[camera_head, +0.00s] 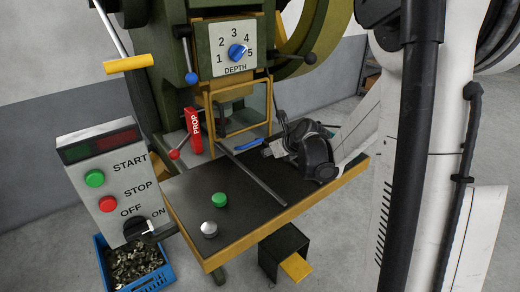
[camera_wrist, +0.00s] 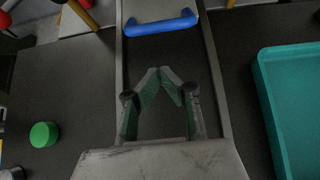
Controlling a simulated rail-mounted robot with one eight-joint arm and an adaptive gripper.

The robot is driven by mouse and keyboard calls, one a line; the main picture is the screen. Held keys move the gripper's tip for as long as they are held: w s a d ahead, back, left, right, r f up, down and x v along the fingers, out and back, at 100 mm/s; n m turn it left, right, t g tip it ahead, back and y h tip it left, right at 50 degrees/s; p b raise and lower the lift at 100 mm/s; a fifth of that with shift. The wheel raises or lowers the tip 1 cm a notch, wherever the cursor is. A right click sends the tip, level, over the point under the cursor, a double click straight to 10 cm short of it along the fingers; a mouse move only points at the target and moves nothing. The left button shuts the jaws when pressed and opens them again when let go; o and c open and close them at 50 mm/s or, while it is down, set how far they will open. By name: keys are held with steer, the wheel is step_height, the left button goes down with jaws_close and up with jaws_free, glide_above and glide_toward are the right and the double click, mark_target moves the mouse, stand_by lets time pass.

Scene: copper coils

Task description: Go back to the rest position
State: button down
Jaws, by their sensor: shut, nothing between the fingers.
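My gripper (camera_wrist: 166,72) is shut and empty in the wrist view, its two green-padded fingers meeting at the tips. It points toward a blue handle (camera_wrist: 160,23) and is apart from it in the picture. In the head view my wrist and gripper are over the right part of the dark worktable (camera_head: 185,191), in front of the green press (camera_head: 170,85). The fingertips are hard to make out there. The blue handle (camera_head: 248,145) shows just left of my gripper.
A teal tray (camera_wrist: 262,105) lies right of my gripper. A green button (camera_head: 220,198) and a silver knob (camera_head: 209,229) are on the table's front left. A control box (camera_head: 118,185), a blue crate (camera_head: 150,282) and a red PROP block (camera_head: 193,130) stand around. The table's front middle is clear.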

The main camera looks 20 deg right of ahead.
steer(key=s+a+r+n+g+p, duration=0.1)
steer(key=s+a+r+n+p, duration=0.2)
steer(key=s+n, duration=0.7)
steer(key=s+a+r+n+h+p, duration=0.1)
steer(key=s+a+r+n+p, duration=0.2)
steer(key=s+a+r+n, duration=0.4)
steer(key=s+a+r+n+g+h+p, duration=0.1)
steer(key=s+a+r+n+p, duration=0.2)
steer(key=s+r+n, duration=0.7)
steer(key=s+a+n, duration=0.2)
steer(key=s+n, duration=0.1)
steer(key=n, duration=0.3)
steer(key=shift+s+a+r+g, duration=0.2)
steer(key=shift+a+g, duration=0.1)
